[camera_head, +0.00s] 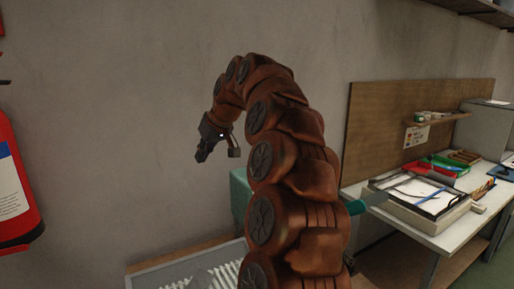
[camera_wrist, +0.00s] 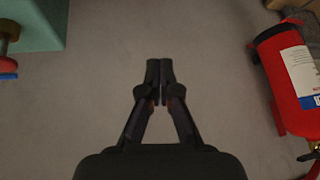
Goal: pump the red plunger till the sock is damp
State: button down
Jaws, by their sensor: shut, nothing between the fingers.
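My gripper (camera_wrist: 160,72) is shut, with its fingertips together and nothing between them. In the head view my gripper (camera_head: 203,152) hangs in the air before the grey wall, at the end of my raised arm. A small red round part (camera_wrist: 7,64) below a brown knob shows at the left edge of the wrist view, beside a teal block. It may be the red plunger, but it is cut off by the frame. My gripper is well apart from it. I cannot make out a sock in either view.
The teal block (camera_wrist: 45,22) also shows partly behind my arm in the head view (camera_head: 240,195). A red fire extinguisher (camera_head: 14,190) stands at the left, and at the right of the wrist view (camera_wrist: 290,80). A cluttered workbench (camera_head: 440,238) stands at the right. A ribbed tray (camera_head: 150,275) lies below.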

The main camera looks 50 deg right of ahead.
jog(key=s+d+r+m+t+h, duration=0.1)
jog(key=s+d+r+h, duration=0.1)
jog(key=d, duration=0.9)
jog(key=s+d+r+m+t+h+p, duration=0.1)
jog(key=s+d+r+h, duration=0.1)
jog(key=d, duration=1)
jog(key=shift+r+m, duration=0.4)
jog(key=shift+r, duration=0.25)
jog(key=shift+w, duration=0.1)
jog(key=p+x, duration=0.4)
jog(key=x, duration=0.6)
jog(key=shift+w+a, duration=0.1)
jog(key=shift+a, duration=0.05)
jog(key=shift+f, duration=0.5)
jog(key=shift+f+p, duration=0.65)
jog(key=shift+f, duration=0.8)
jog(key=shift+f, duration=0.1)
